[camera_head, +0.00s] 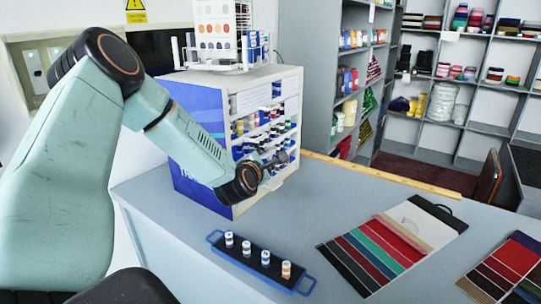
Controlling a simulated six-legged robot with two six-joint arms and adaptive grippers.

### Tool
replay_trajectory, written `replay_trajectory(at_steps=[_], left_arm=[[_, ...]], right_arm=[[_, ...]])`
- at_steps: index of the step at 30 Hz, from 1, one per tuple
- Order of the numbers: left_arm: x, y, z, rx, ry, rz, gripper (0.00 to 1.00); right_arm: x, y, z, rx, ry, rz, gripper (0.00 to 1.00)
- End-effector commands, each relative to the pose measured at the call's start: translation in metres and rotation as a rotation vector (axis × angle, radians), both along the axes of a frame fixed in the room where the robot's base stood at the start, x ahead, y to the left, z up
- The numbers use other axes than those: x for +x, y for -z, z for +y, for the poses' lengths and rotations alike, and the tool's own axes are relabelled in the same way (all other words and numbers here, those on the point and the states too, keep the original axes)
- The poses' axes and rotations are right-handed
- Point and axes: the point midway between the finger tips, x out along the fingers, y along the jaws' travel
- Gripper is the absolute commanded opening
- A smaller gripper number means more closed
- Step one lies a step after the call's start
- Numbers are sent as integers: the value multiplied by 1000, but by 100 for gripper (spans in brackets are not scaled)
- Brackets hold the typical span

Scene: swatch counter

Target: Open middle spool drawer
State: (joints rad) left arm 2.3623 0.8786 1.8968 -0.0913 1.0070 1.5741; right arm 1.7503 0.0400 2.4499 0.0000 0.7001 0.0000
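The spool cabinet (205,110), with blue sides and a white front, stands on the grey counter. Its front shows several stacked rows of coloured spools (262,118); I cannot tell clearly which rows are drawers or whether any is pulled out. My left arm comes in from the left and crosses in front of the cabinet's blue side. My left gripper (276,160) is at the lower part of the cabinet front, hiding part of the lower rows. Its fingers are small and dark, so I cannot tell whether they are open or touching the cabinet. My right gripper is not in view.
A blue-handled tray (235,257) with several small spools lies on the counter in front of the cabinet. Fabric swatch cards (385,250) lie to the right. A white rack (220,35) stands on the cabinet. The counter (320,205) is clear between cabinet and swatches.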

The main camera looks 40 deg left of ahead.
Motion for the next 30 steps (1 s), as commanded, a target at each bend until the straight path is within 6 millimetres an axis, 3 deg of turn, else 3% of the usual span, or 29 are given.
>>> replay_trajectory(at_steps=[12,24,30], left_arm=[[43,12,23,2,0,1,31],[51,13,27,-1,0,0,31],[51,13,26,-1,0,0,16]], right_arm=[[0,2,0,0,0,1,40],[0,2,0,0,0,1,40],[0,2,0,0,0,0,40]])
